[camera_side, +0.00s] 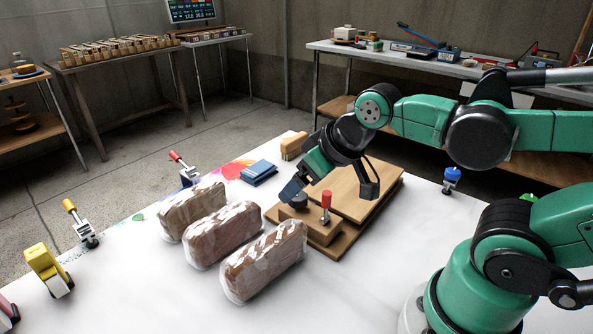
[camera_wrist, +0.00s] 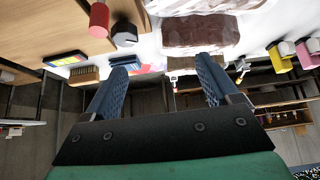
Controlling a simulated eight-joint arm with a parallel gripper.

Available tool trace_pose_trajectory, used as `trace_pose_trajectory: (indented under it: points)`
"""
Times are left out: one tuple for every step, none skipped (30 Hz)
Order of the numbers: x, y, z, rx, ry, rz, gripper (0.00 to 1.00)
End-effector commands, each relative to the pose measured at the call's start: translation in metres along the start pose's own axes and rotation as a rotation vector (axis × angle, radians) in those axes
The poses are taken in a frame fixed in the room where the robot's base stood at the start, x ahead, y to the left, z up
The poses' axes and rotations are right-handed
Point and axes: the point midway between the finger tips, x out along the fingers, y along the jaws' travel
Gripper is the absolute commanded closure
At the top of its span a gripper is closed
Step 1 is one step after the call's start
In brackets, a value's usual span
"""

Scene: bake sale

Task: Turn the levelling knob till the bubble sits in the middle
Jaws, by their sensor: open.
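A wooden board (camera_side: 375,212) with a lower wooden block (camera_side: 322,238) at its front stands on the white table. A dark knob (camera_side: 299,200) sits on the block, partly behind a finger of my gripper (camera_side: 330,189). A red-handled piece (camera_side: 326,199) stands beside it. In the wrist view the dark faceted knob (camera_wrist: 124,34) shows near the left fingertip, and the red handle (camera_wrist: 98,18) is farther left. My gripper (camera_wrist: 162,61) is open, with nothing visible between its fingers. The knob does not look enclosed by them. No bubble can be made out in either view.
Several wrapped loaves (camera_side: 268,262) lie left of the board. A blue folded item (camera_side: 259,172) and a brush (camera_side: 294,145) lie behind. Clamps with red (camera_side: 175,156), yellow (camera_side: 70,206) and blue (camera_side: 452,174) handles stand at the table edges. The front table area is clear.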

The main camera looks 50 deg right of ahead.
Motion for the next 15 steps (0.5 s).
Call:
trace_pose_trajectory:
  points:
    - [0.001,0.002,-0.003,-0.006,-0.024,0.004,0.19]
    - [0.001,0.004,-0.005,-0.013,-0.043,0.006,0.19]
    - [0.002,0.006,-0.008,-0.026,-0.076,0.009,0.19]
    - [0.003,0.008,-0.011,-0.036,-0.106,0.011,0.19]
    - [0.005,0.011,-0.013,-0.047,-0.139,0.013,0.19]
    - [0.008,0.014,-0.017,-0.064,-0.185,0.013,0.19]
    - [0.01,0.017,-0.019,-0.076,-0.223,0.012,0.19]
    - [0.013,0.02,-0.021,-0.087,-0.26,0.01,0.19]
    - [0.017,0.024,-0.024,-0.104,-0.307,0.005,0.19]
    - [0.02,0.027,-0.026,-0.116,-0.342,0.0,0.19]
    - [0.024,0.03,-0.027,-0.126,-0.376,-0.005,0.19]
    - [0.028,0.034,-0.029,-0.139,-0.418,-0.013,0.19]
    - [0.031,0.036,-0.029,-0.149,-0.447,-0.02,0.19]
    - [0.034,0.039,-0.03,-0.157,-0.474,-0.027,0.19]
    - [0.038,0.042,-0.031,-0.166,-0.505,-0.035,0.19]
